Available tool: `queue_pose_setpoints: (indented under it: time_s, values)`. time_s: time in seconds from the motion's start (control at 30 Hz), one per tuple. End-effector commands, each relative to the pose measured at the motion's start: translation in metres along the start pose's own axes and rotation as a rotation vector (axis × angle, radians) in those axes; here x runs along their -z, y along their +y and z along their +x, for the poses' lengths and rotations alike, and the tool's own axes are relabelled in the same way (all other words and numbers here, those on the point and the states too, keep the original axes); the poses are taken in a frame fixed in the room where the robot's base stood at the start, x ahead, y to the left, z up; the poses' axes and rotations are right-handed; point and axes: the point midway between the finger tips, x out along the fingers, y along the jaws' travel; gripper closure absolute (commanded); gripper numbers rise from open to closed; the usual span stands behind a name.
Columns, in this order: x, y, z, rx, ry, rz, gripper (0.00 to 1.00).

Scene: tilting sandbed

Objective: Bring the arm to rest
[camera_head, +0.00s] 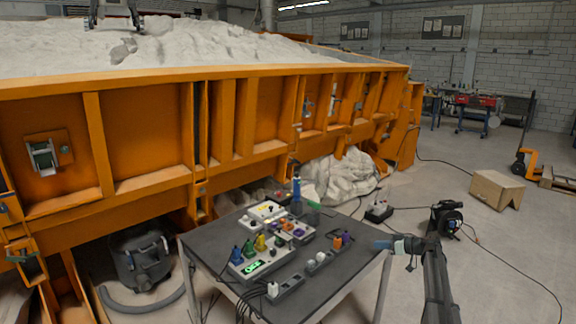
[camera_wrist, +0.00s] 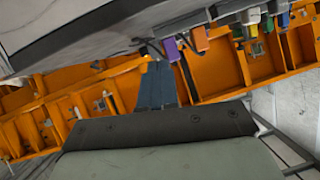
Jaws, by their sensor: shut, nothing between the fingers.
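My arm rises from the bottom right in the head view, and my gripper (camera_head: 380,244) points left from its top. Its blue fingers are together with nothing between them. They are just off the right edge of the dark table (camera_head: 215,244), and I cannot tell their exact height over it. In the wrist view the blue fingers of my gripper (camera_wrist: 156,66) lie side by side, shut and empty. The table's edge (camera_wrist: 60,45) appears tilted at the top there, with a purple plug and an orange plug near it.
The table holds a green-lit power strip (camera_head: 262,266), coloured plugs and small sockets (camera_head: 318,262). The orange sandbed (camera_head: 150,140) stands behind. A black vacuum (camera_head: 140,258) is at left.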

Motion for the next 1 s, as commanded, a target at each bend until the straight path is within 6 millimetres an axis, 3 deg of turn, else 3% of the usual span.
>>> queue_pose_setpoints:
  time_s: [0.13,0.47,0.67,0.8,1.0]
  values:
    - [-0.042,-0.010,-0.004,-0.035,-0.052,0.078,1.00]
    - [-0.130,-0.069,0.032,-0.010,-0.200,0.227,1.00]
    - [-0.213,-0.135,0.056,0.007,-0.357,0.365,1.00]
    - [-0.276,-0.191,0.066,0.007,-0.490,0.470,1.00]
    - [-0.364,-0.278,0.064,-0.015,-0.697,0.610,1.00]
